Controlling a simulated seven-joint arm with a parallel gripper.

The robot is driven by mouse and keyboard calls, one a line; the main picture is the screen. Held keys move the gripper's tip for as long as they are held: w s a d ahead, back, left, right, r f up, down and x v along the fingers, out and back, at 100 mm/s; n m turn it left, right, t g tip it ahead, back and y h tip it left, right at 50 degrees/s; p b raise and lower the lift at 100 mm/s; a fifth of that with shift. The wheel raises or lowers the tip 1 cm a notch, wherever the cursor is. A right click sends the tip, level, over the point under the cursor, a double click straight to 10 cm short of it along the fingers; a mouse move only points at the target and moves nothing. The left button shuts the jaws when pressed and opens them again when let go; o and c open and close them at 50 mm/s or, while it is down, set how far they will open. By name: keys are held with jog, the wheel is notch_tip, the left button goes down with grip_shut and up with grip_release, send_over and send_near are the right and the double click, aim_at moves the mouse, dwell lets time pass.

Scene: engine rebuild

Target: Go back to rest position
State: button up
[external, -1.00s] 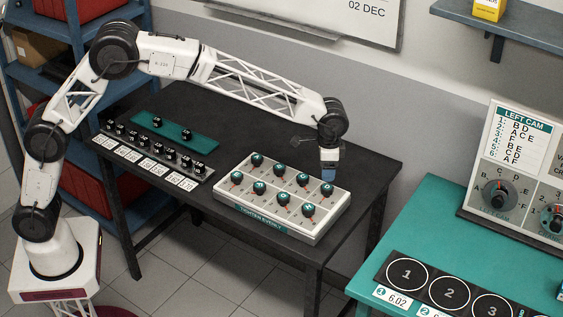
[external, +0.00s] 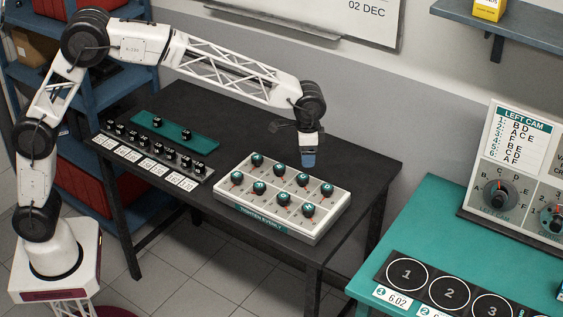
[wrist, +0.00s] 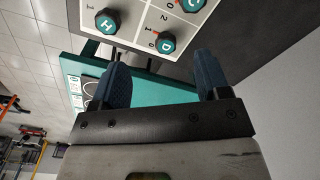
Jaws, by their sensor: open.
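My gripper (external: 308,160) hangs above the far edge of the white knob panel, pointing down. In the wrist view its two blue fingers stand apart with nothing between them, so my gripper (wrist: 163,82) is open and empty. The panel (external: 284,227) lies on the black table and carries several teal-topped knobs in two rows, with red marks beside them. In the wrist view, the knobs lettered H (wrist: 106,22) and D (wrist: 161,43) show on the panel beyond the fingers, apart from them.
The black table (external: 345,166) also bears a row of black pieces with white labels (external: 152,165) and a teal mat (external: 172,132) at left. A teal bench (external: 430,225) with numbered circles and a dial box (external: 522,170) stands at right. A whiteboard hangs behind.

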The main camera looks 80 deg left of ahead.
jog(key=s+a+r, duration=0.1)
jog(key=s+r, duration=0.3)
jog(key=s, duration=0.6)
jog(key=s+a+r+t, duration=0.1)
jog(key=s+a+r, duration=0.15)
jog(key=s, duration=0.75)
jog(key=s+r, duration=0.5)
jog(key=s, duration=0.5)
jog(key=s+a+f+n, duration=0.1)
jog(key=s+f, duration=0.2)
jog(key=s, duration=1.1)
jog(key=s+a+f+t, duration=0.1)
jog(key=s+f, duration=0.2)
jog(key=s, duration=1.2)
jog(key=shift+n, duration=0.4)
